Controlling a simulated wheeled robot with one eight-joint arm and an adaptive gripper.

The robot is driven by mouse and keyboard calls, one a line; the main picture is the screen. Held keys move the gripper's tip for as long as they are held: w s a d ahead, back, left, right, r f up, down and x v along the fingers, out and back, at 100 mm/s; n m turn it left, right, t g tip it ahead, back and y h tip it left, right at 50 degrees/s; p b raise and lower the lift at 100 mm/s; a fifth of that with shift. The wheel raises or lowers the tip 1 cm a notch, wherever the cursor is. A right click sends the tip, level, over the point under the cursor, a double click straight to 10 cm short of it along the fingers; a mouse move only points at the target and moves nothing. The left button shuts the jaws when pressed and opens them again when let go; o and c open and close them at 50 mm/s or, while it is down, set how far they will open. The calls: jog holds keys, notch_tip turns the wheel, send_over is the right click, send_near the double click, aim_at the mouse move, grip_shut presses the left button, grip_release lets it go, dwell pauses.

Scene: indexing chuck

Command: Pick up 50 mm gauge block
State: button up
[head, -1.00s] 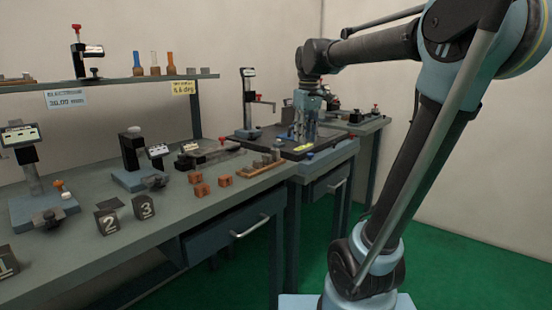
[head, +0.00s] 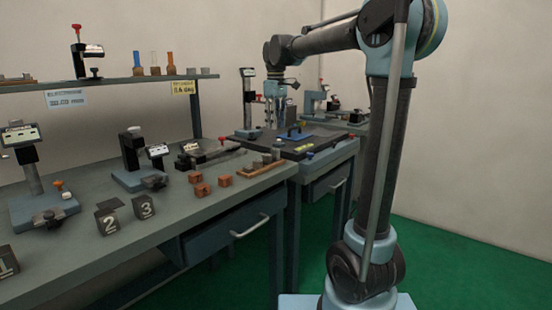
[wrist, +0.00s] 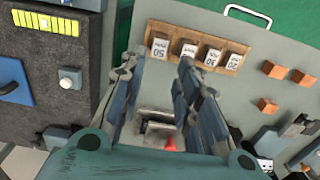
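The 50 mm gauge block (wrist: 160,47) stands at the left end of a wooden rack (wrist: 194,32) in the wrist view, with its "50" label showing. Blocks marked 30 (wrist: 211,58) and 20 (wrist: 233,62) and another block (wrist: 188,50) stand in line beside it. In the head view the rack (head: 246,172) lies near the bench's right end, with the 50 mm block (head: 277,153) at its far end. My gripper (head: 275,118) is above and behind the rack. In the wrist view my gripper (wrist: 161,60) is open and empty, its fingers apart.
Three orange blocks (head: 202,189) lie left of the rack. Gauges on stands (head: 132,155) and numbered black blocks (head: 108,222) occupy the bench. A shelf (head: 120,82) runs behind.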

aim_at(275, 149)
notch_tip(275, 149, down, 12)
jog(key=shift+w+a, duration=0.1)
dwell(0.5)
grip_shut()
